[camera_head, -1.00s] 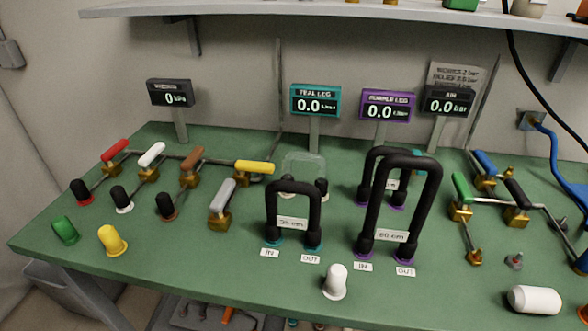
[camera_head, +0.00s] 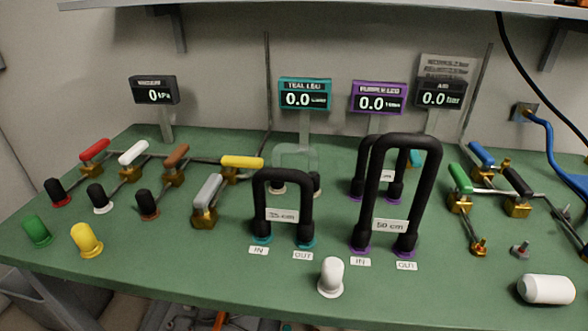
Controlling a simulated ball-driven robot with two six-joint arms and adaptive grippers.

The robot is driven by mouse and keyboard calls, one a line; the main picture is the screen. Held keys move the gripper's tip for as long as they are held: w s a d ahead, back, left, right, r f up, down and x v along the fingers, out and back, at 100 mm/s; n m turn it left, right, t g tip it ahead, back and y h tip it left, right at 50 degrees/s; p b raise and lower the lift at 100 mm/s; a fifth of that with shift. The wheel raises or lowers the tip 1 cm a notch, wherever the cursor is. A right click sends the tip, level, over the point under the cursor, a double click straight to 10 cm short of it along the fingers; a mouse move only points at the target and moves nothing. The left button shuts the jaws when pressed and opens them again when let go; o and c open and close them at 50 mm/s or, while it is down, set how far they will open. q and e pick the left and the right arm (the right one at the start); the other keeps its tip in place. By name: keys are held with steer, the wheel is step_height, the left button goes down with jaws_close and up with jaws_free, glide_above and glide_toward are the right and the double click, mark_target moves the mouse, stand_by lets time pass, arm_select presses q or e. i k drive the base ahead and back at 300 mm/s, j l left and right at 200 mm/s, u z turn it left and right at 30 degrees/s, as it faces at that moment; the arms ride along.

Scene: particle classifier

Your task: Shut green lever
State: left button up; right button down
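The green lever (camera_head: 460,178) is a green handle on a brass valve, on the right part of the green table. Its handle runs along the line of the brass pipe below it, which leads forward to a small brass fitting (camera_head: 478,247). A black lever (camera_head: 517,182) and a blue lever (camera_head: 481,154) stand close on its right. Neither of my grippers shows in the head view.
The green table (camera_head: 200,265) also bears red, white, brown, yellow and grey levers at left. Tall black hose loops (camera_head: 432,190) stand just left of the green lever. A white cylinder (camera_head: 546,289) lies at front right. A shelf (camera_head: 330,4) hangs above the back.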

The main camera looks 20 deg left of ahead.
mark_target(465, 186)
steer(key=l+u, duration=0.25)
steer(key=u, duration=0.2)
steer(key=l+u, duration=0.3)
steer(key=u, duration=0.2)
